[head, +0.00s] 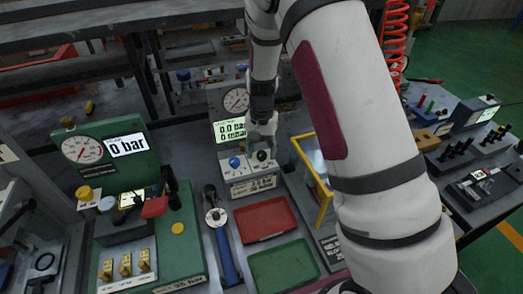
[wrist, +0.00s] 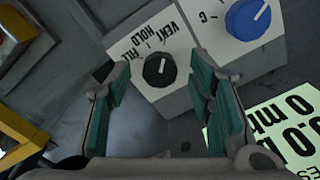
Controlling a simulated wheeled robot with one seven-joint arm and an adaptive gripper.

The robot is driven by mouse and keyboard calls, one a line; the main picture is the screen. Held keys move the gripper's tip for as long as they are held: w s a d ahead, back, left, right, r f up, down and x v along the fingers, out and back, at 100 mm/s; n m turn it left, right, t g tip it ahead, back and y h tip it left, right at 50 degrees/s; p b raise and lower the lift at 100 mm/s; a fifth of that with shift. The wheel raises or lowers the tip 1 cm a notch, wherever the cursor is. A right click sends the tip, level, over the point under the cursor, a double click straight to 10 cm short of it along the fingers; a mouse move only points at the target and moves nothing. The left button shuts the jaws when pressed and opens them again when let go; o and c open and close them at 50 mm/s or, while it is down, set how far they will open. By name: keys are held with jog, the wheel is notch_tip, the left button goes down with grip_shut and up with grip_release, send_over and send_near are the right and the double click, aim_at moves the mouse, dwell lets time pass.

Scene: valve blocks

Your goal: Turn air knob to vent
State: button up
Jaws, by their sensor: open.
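The black air knob (wrist: 160,70) sits on a pale valve block (wrist: 180,97), with VENT, HOLD and a partly readable FILL printed beside it. Its white pointer line points up and slightly right in the wrist view, towards the labels; I cannot tell exactly which word it marks. My gripper (wrist: 160,84) is open, its two teal-padded fingers on either side of the knob with gaps. I cannot tell whether the fingertips reach down to the knob's height. In the head view the block (head: 251,186) is under my gripper (head: 262,130), and the black knob (head: 262,155) shows just below it.
A lit display (head: 230,130) and a round gauge (head: 236,101) stand behind. A red tray (head: 265,232) lies in front, and a yellow frame (head: 325,215) stands at right.

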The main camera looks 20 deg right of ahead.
aim_at(262, 154)
notch_tip(262, 154, up, 12)
dwell(0.4)
jog(key=shift+f, duration=0.15)
jog(key=s+r+n+t, duration=0.2)
jog(key=s+r+n, duration=0.1)
jog(key=s+r, duration=1.05)
jog(key=s+r+n+t, duration=0.3)
jog(key=s+r, duration=0.2)
jog(key=s, duration=0.9)
jog(key=shift+s+a+n, duration=0.15)
jog(key=shift+s+n, duration=0.15)
jog(key=shift+s, duration=0.1)
